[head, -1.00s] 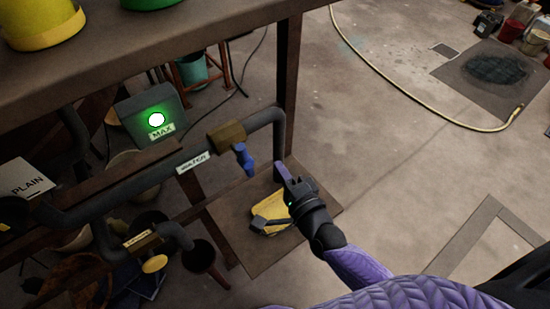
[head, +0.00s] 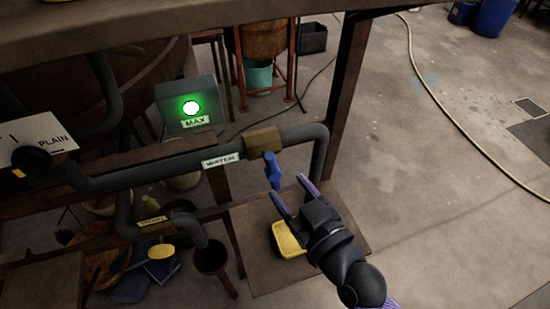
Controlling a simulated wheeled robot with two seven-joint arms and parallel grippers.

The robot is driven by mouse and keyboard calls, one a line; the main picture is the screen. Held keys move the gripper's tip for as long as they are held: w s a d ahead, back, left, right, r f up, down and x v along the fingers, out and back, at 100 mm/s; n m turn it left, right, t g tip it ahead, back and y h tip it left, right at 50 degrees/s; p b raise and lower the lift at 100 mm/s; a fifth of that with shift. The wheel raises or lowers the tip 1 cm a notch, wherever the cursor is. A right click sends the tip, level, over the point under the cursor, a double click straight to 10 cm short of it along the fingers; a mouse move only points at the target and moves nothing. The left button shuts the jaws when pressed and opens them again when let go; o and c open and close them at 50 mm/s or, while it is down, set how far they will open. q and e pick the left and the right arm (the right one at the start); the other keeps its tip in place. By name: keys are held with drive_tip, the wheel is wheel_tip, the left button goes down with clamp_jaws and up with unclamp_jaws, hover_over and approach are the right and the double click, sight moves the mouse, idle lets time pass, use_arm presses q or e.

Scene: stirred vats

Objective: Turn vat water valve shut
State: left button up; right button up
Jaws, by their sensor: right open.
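The water valve has a brass-brown body (head: 263,139) on a dark pipe with a "WATER" label (head: 220,160). Its blue handle (head: 272,171) hangs down from the body, roughly across the pipe. My right gripper (head: 291,194) is open, just below and to the right of the handle, with its two purple-edged fingers pointing up toward it. The handle's lower end appears close to the fingertips; I cannot tell whether they touch. My left gripper is not in view.
A grey box with a lit green lamp (head: 191,107) and a "MAX" label stands behind the pipe. A lower pipe has a yellow-handled valve (head: 161,251). A yellow object (head: 287,240) lies below my gripper. A table post (head: 345,95) stands to the right; open floor lies beyond.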

sight(274, 170)
drive_tip(key=x, duration=0.8)
drive_tip(key=shift+w+a, duration=0.2)
drive_tip(key=shift+w, duration=0.1)
drive_tip(key=shift+f, duration=0.1)
clamp_jaws()
